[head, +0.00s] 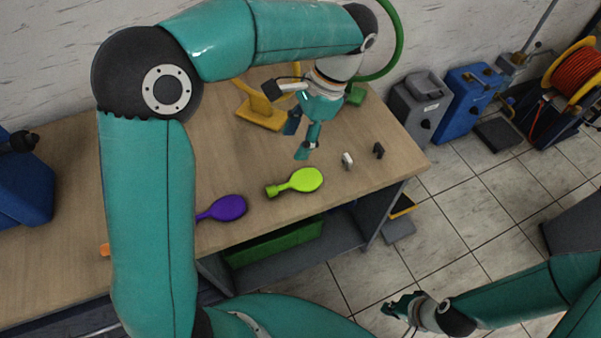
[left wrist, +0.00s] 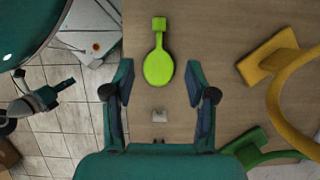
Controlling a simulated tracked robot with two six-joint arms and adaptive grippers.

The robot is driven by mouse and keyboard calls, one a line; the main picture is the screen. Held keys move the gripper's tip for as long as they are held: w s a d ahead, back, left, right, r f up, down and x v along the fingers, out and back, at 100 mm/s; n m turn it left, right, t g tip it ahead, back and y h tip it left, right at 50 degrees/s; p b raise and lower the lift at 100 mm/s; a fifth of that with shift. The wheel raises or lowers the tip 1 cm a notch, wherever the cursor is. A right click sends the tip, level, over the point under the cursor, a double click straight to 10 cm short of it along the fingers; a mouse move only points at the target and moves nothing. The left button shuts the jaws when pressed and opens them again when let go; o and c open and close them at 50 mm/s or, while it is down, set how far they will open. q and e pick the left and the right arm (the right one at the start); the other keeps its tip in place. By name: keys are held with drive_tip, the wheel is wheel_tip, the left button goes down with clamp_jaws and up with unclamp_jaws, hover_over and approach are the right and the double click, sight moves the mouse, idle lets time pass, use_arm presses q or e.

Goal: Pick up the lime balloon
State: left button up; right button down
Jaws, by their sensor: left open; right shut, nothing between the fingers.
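The lime balloon (head: 299,181) lies flat on the wooden table near its front edge, its round end to the right and its neck to the left. In the left wrist view the lime balloon (left wrist: 158,68) is ahead of the fingers, with its neck pointing up in the picture. My left gripper (head: 297,142) is open and empty, behind the balloon and above the table. In the left wrist view its fingers (left wrist: 157,85) stand wide on either side of the balloon's round end. My right gripper (head: 398,305) is shut and empty over the floor at the lower right.
A purple balloon (head: 227,208) lies left of the lime one, partly behind my arm. Two small clips, one light (head: 347,160) and one dark (head: 378,150), lie to the right. A yellow stand (head: 262,113) is behind. Blue (head: 467,98) and grey (head: 420,105) machines stand on the floor.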

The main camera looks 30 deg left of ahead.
use_arm(q)
drive_tip(key=b, duration=0.1)
hover_over(273, 188)
drive_tip(key=w, duration=0.1)
drive_tip(key=f, duration=0.9)
drive_tip(key=shift+w+d+f, duration=0.2)
drive_tip(key=shift+d, duration=0.2)
drive_tip(key=shift+d+x, duration=0.15)
drive_tip(key=shift+x, duration=1.2)
drive_tip(key=shift+d+x, duration=0.15)
drive_tip(key=shift+x, duration=1.25)
drive_tip(key=shift+w, duration=0.15)
drive_tip(key=c, duration=0.8)
